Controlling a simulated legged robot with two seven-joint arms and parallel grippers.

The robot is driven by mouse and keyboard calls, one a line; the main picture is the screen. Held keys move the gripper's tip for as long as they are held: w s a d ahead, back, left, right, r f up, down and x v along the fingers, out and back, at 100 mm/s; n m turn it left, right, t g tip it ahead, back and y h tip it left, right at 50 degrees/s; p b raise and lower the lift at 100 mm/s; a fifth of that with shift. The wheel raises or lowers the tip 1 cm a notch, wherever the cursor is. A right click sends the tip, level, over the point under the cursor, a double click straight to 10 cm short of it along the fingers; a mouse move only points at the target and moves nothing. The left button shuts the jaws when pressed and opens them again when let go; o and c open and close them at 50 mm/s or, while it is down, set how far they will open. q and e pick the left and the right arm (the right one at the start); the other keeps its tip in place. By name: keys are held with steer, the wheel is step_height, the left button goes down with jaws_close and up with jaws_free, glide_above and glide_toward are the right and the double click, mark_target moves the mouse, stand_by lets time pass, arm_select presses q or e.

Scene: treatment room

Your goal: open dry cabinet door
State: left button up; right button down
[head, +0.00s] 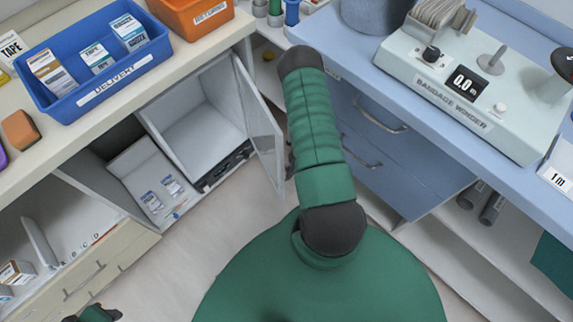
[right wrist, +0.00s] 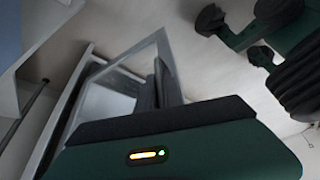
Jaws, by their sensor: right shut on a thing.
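The dry cabinet (head: 205,125) is a pale box under the left counter, with a dark control strip along its lower front. Its glass door (head: 262,125) is hinged on the right and stands swung well open, showing the empty-looking interior. The door frame also shows in the right wrist view (right wrist: 92,92). My right gripper (right wrist: 163,82) is shut on the door's edge or handle; I cannot tell which. In the head view my green forearm hides most of it. My left gripper (right wrist: 236,38) is open and empty, away from the cabinet; only part shows at the head view's lower left.
A blue delivery bin (head: 95,60) sits on the left counter. Blue drawers (head: 385,140) stand close right of the door, under a bandage winder (head: 465,90). Small packets lie on a shelf (head: 140,180) left of the cabinet. Bare floor (head: 235,215) lies before it.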

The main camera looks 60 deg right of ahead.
steer(key=shift+d, duration=0.15)
steer(key=c, duration=1.5)
jaws_free()
steer(key=p+v, duration=0.2)
steer(key=v, duration=0.5)
steer(key=shift+c, duration=0.4)
